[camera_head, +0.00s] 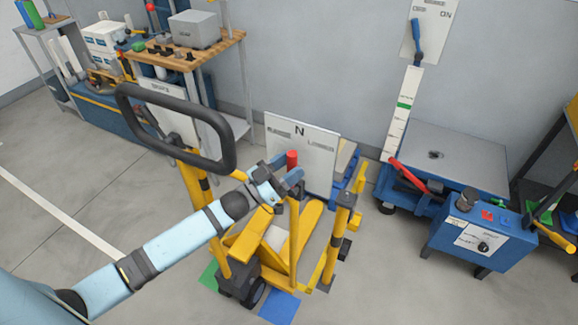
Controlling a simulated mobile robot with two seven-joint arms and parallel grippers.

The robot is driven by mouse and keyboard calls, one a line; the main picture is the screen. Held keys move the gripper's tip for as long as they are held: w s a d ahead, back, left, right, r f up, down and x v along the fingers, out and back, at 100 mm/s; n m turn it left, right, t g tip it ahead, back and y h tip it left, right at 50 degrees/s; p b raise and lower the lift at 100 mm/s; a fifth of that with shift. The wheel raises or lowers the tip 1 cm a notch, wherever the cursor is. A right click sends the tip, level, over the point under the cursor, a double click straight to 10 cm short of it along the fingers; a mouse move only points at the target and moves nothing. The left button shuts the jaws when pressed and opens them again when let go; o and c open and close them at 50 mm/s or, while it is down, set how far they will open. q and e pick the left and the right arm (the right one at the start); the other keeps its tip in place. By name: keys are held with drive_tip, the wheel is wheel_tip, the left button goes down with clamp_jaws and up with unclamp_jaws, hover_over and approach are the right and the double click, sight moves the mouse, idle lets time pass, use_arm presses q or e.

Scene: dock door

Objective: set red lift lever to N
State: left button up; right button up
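A yellow pallet truck with a black loop handle (180,97) stands in the middle. A white plate marked N (318,155) stands behind the lever. The lift lever's red grip (292,157) shows in front of this plate, just below and left of the letter N. My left gripper (287,183) is at the lever, right below the red grip. Its fingers are small and partly hidden, so I cannot tell whether they are closed on the lever or only beside it. My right gripper is not in view.
A blue lift table (450,160) with another red lever (408,176) stands right, by a blue control box (480,240). A wooden-topped workbench (190,55) is behind left. A wall switch (416,40) hangs above. Open floor lies at left and front.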

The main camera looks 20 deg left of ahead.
use_arm(q)
drive_tip(key=b+v, duration=0.1)
drive_tip(key=v, duration=1.2)
drive_tip(key=shift+s+a+f, duration=0.15)
drive_tip(key=shift+s+a, duration=0.05)
drive_tip(key=shift+s, duration=0.1)
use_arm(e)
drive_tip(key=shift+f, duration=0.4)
use_arm(q)
drive_tip(key=s+d+f+n+g+y, duration=0.5)
drive_tip(key=s+d+f+g+y, duration=0.3)
drive_tip(key=s+d+f+y, duration=0.5)
wheel_tip(320, 180, up, 12)
drive_tip(key=s+a+t+h+p, duration=0.1)
drive_tip(key=a+h+p, duration=0.1)
drive_tip(key=p, duration=1.3)
drive_tip(key=shift+m+h+p, duration=0.3)
drive_tip(key=shift+m+h, duration=0.1)
drive_tip(key=shift+h, duration=0.2)
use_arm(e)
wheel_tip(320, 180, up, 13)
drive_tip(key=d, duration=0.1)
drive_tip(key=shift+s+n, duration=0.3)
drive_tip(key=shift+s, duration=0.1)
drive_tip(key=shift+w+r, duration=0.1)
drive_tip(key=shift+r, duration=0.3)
